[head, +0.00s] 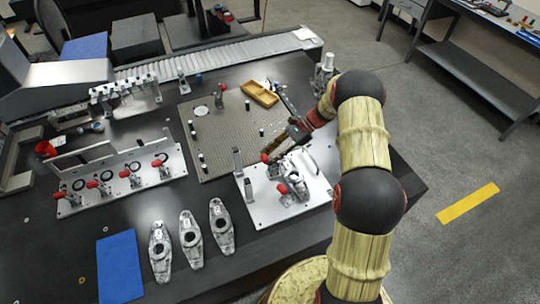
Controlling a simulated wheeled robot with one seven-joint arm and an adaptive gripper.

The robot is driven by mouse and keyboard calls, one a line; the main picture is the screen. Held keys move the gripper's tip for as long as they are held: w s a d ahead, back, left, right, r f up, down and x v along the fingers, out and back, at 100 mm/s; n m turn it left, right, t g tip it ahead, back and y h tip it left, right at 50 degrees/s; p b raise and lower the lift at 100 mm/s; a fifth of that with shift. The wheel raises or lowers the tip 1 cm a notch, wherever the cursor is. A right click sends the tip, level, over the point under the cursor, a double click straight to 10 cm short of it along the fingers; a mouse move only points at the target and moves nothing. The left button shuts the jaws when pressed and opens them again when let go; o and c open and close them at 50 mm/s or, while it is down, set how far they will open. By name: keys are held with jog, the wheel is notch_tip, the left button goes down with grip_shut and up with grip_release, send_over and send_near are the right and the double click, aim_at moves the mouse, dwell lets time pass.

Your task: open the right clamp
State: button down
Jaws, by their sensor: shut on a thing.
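A white fixture plate (263,209) lies near the right edge of the dark table, with a grey metal part (297,184) on it. Two red-handled clamps show on the plate. One red handle (266,158) is at the plate's far edge, and the other (283,189) is nearer, beside the metal part. My gripper (271,151) reaches in from the right, low over the plate's far side. It is shut, with its fingertips at the far red handle. The fingers partly hide that clamp, and its arm position is too small to tell.
A perforated plate (225,135) with small pins and a yellow tray (260,93) lies behind. Another fixture with several red-handled clamps (122,180) stands left. Three loose metal parts (191,240) lie in front.

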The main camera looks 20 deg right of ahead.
jog(key=shift+d+f, duration=0.15)
jog(key=shift+f, duration=0.05)
jog(key=c, duration=1.6)
grip_release()
jog(key=shift+d, duration=0.1)
jog(key=shift+c, duration=0.2)
jog(key=o, duration=0.3)
jog(key=shift+r, duration=0.1)
jog(key=v, duration=1.1)
jog(key=shift+d+r, duration=0.25)
jog(key=shift+d, duration=0.1)
